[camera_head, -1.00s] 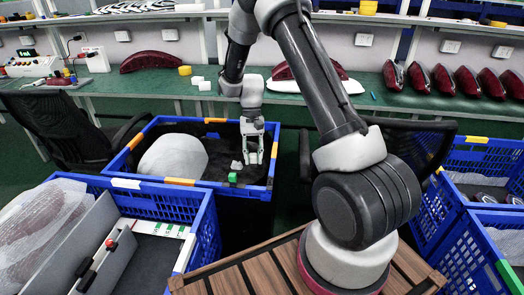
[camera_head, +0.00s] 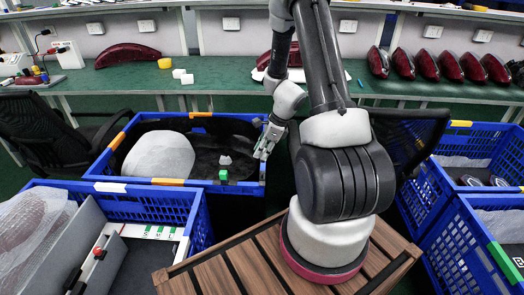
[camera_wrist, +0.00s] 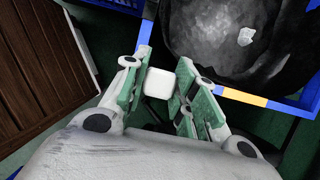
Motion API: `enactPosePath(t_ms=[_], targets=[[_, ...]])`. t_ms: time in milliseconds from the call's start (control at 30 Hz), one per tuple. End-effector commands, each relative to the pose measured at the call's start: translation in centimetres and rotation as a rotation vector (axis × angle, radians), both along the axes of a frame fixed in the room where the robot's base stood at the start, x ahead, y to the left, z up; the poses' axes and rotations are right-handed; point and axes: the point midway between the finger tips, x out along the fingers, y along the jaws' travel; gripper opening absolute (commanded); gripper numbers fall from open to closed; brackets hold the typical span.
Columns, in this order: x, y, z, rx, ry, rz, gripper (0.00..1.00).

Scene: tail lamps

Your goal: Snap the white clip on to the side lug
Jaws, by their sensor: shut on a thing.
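My gripper (camera_head: 264,149) is at the right wall of the blue crate (camera_head: 165,183) in the head view, tilted sideways. In the wrist view my gripper (camera_wrist: 158,84) is shut on a small white block with rounded corners, which I take for the white clip (camera_wrist: 158,83). The clip is not clear in the head view. A dark, bowl-like shell (camera_wrist: 205,35) lies in the crate, up and right of the clip and apart from it. A small pale piece (camera_wrist: 246,37) sits on the shell; I cannot tell whether it is the side lug.
A white wrapped bundle (camera_head: 158,156) fills the crate's left part. A green block (camera_head: 223,175) is at its front rim. A wooden slatted surface (camera_head: 215,272) lies in front. Red lamps and two white blocks (camera_head: 183,76) are on the green bench (camera_head: 215,88).

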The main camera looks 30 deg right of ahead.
Motion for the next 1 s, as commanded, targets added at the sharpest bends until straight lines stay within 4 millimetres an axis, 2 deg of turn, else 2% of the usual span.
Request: enactPosePath(t_ms=[600, 1000], targets=[[0.0, 0.0, -5.2, 0.001, 0.001, 0.003, 0.12], [0.0, 0.0, -5.6, 0.000, 0.000, 0.003, 0.12]])
